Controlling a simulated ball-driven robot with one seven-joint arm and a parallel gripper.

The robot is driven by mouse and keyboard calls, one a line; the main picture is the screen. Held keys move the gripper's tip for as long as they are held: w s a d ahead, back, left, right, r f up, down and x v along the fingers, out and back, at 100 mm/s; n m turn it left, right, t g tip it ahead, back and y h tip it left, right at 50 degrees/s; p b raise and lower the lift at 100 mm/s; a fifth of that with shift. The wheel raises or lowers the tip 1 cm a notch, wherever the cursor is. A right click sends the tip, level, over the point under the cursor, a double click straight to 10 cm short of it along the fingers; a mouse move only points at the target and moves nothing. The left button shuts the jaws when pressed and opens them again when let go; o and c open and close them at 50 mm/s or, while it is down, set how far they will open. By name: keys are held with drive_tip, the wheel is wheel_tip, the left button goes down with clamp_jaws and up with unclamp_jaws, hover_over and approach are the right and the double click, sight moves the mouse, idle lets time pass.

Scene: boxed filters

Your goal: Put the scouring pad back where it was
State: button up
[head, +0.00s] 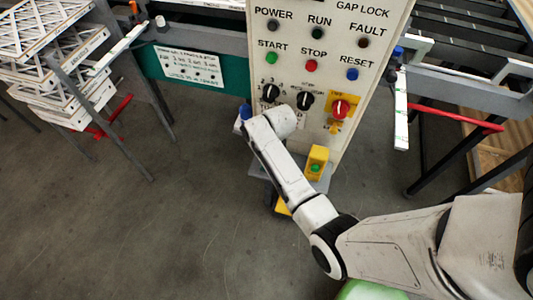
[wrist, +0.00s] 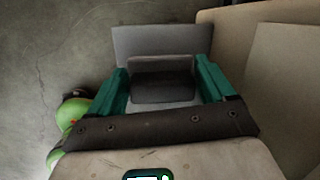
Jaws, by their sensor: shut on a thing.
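In the wrist view, my gripper (wrist: 162,76) has its two green fingers on either side of a grey, flat-faced thing. I take this to be the scouring pad (wrist: 162,40), though its full shape is hard to make out. It reaches out past the fingertips, and a dark patch shows between the fingers. In the head view my arm stretches up and left in front of the control panel (head: 318,60). The gripper and the pad cannot be made out there. No clear resting place for the pad can be picked out.
Tan cardboard-like surfaces (wrist: 285,85) lie close on the right in the wrist view, with concrete floor on the left. In the head view, a stack of white filter frames (head: 50,60) stands at left. Metal rails flank the panel, and a red bar (head: 455,118) sticks out at right.

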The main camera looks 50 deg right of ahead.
drive_tip(key=o, duration=1.2)
drive_tip(key=shift+o, duration=0.2)
